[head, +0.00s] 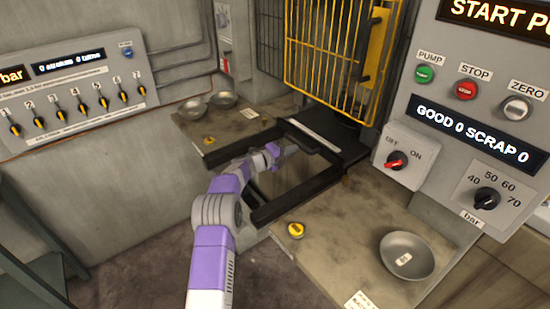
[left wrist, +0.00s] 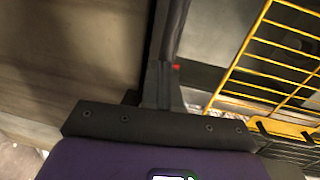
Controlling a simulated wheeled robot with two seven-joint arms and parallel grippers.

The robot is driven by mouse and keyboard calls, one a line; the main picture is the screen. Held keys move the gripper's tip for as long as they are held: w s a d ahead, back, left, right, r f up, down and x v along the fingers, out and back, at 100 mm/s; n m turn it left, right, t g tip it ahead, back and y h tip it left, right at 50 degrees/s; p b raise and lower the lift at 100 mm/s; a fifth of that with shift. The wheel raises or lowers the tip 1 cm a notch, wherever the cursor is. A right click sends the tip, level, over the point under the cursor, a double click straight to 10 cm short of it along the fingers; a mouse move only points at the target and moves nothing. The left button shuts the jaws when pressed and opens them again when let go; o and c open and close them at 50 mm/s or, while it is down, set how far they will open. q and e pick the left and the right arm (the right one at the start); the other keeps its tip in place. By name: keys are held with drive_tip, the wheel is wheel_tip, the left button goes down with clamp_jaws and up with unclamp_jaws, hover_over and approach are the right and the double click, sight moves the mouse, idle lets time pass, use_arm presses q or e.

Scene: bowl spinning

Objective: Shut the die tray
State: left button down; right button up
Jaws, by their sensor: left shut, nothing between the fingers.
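The die tray (head: 300,193) is a dark open frame. It sticks out from below the yellow cage of the press, between two worn side tables. My left arm reaches across its near side from below. My left gripper (head: 288,150) is over the frame's opening, shut and empty; I cannot tell whether it touches the tray. In the left wrist view its closed fingers (left wrist: 164,85) are beside a long dark bar, with yellow mesh to the right. My right gripper is not in view.
The yellow cage door (head: 335,50) stands above the tray's far end. A yellow button (head: 296,230) is near the tray's right side. Control panels flank both sides.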

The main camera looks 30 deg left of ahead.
use_arm(q)
drive_tip(key=f+v, duration=0.1)
drive_tip(key=v, duration=1.2)
drive_tip(key=shift+s+p, duration=0.25)
drive_tip(key=shift+p, duration=0.1)
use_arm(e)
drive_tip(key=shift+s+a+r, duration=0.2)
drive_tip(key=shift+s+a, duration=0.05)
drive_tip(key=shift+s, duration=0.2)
